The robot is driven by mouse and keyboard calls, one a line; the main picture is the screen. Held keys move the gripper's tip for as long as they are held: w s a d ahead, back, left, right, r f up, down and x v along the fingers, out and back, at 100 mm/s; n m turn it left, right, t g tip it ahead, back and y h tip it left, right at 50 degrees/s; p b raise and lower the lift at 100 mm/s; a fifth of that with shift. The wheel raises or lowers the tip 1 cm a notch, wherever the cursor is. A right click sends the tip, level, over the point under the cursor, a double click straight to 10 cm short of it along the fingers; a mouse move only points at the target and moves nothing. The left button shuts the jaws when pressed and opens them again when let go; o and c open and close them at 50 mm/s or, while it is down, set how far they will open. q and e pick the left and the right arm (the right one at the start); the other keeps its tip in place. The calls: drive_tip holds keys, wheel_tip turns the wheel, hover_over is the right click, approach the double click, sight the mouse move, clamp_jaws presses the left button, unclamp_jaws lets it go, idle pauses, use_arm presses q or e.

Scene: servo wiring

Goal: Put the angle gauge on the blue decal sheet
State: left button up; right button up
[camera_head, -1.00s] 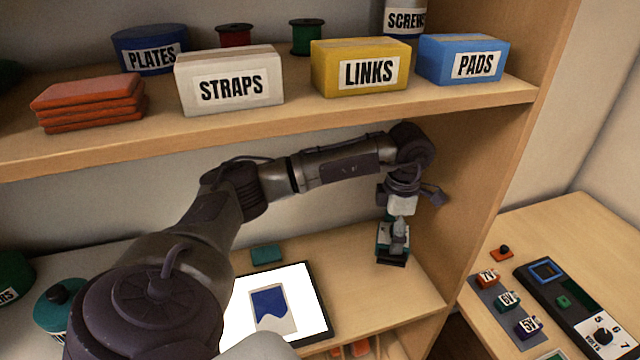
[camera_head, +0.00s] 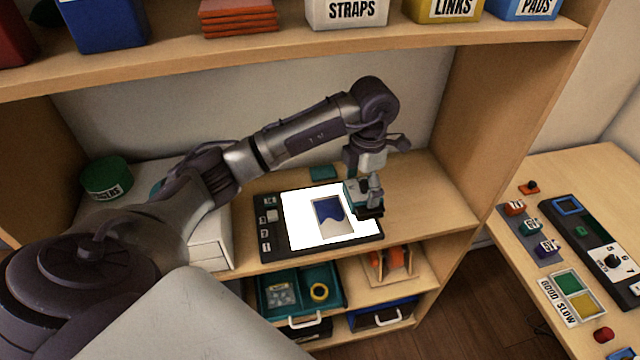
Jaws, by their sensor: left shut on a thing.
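The blue decal sheet (camera_head: 331,217), blue and pale grey, lies on the right part of the bright white panel of a dark light pad (camera_head: 264,251). My left gripper (camera_head: 368,198) reaches over the right edge of that pad, just right of the sheet. It is shut on a small teal and dark thing (camera_head: 370,212), which I take to be the angle gauge. The fingers partly hide it. It is beside the sheet in the picture, and I cannot tell its height above the pad. My right gripper is not in view.
A teal block (camera_head: 323,172) lies behind the pad. The upper shelf (camera_head: 280,65) with boxes overhangs the back. Below are a teal tray (camera_head: 335,290) and an orange-filled rack (camera_head: 392,262). The shelf right of the pad (camera_head: 432,205) is clear. A side table holds a meter (camera_head: 600,245).

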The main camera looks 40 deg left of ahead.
use_arm(q)
drive_tip(key=a+f, duration=0.1)
drive_tip(key=a, duration=0.1)
drive_tip(key=s+a+f+p, duration=0.1)
drive_tip(key=a, duration=0.1)
drive_tip(key=a+f, duration=0.1)
drive_tip(key=a, duration=0.2)
drive_tip(key=shift+s+f+p, duration=0.15)
drive_tip(key=shift+f+p, duration=0.2)
drive_tip(key=shift+f, duration=0.05)
drive_tip(key=shift+a+f, duration=0.2)
drive_tip(key=shift+f, duration=0.55)
wheel_tip(320, 180, down, 2)
drive_tip(key=shift+f+p, duration=0.25)
drive_tip(key=shift+p, duration=0.5)
drive_tip(key=shift+f, duration=0.3)
drive_tip(key=shift+f, duration=0.1)
